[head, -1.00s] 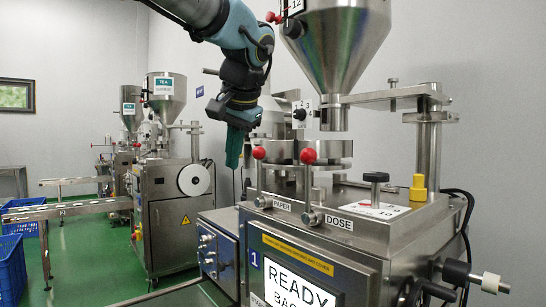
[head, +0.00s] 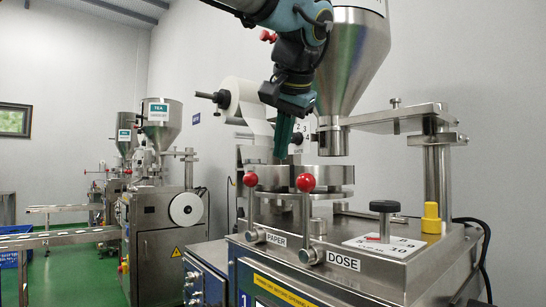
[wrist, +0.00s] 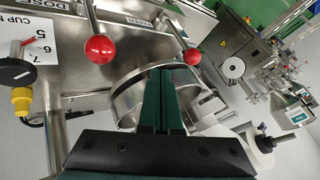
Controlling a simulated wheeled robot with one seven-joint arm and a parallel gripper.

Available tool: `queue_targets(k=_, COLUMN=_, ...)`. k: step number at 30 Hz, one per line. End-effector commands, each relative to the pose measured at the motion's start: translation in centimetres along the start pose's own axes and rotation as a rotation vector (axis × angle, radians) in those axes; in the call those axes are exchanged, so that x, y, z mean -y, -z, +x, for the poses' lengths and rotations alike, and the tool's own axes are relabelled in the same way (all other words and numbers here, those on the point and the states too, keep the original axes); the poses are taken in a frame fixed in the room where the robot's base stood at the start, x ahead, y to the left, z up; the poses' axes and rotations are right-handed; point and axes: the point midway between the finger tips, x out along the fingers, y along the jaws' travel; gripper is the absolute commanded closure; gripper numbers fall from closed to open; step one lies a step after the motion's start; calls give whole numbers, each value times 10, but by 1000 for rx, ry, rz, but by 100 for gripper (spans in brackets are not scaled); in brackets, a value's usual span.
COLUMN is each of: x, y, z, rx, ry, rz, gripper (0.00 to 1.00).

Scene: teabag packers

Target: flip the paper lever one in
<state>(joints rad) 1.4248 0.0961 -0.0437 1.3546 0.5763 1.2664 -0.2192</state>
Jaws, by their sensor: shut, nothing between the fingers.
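The paper lever is an upright metal rod with a red ball knob (head: 250,179), standing above the PAPER label (head: 277,239) on the near machine. Beside it, the dose lever's red knob (head: 305,183) stands over the DOSE label (head: 343,263). In the wrist view the paper knob (wrist: 192,56) is right of my fingertips and the dose knob (wrist: 99,49) is left. My gripper (head: 281,152) is shut and empty, pointing down above and behind the two knobs, near the round steel drums. In the wrist view its green fingers (wrist: 162,72) overlap a drum.
The steel hopper (head: 350,60) and its spout are close to the right of my gripper. A paper roll (head: 245,97) is behind it. A black knob (head: 384,207) and yellow cap (head: 431,218) stand on the machine top at right. Another machine (head: 160,230) stands at left.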

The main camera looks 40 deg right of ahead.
Motion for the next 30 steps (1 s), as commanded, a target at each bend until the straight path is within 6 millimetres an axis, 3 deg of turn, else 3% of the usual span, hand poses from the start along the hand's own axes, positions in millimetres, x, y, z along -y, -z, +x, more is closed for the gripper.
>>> queue_targets(k=13, x=0, y=-1, z=89, rx=4, ry=0, rz=0, gripper=100)
queue_targets(k=21, x=33, y=3, z=98, rx=1, ry=0, rz=-1, gripper=100)
queue_targets(k=30, x=38, y=3, z=101, rx=0, ry=-1, rz=0, gripper=100)
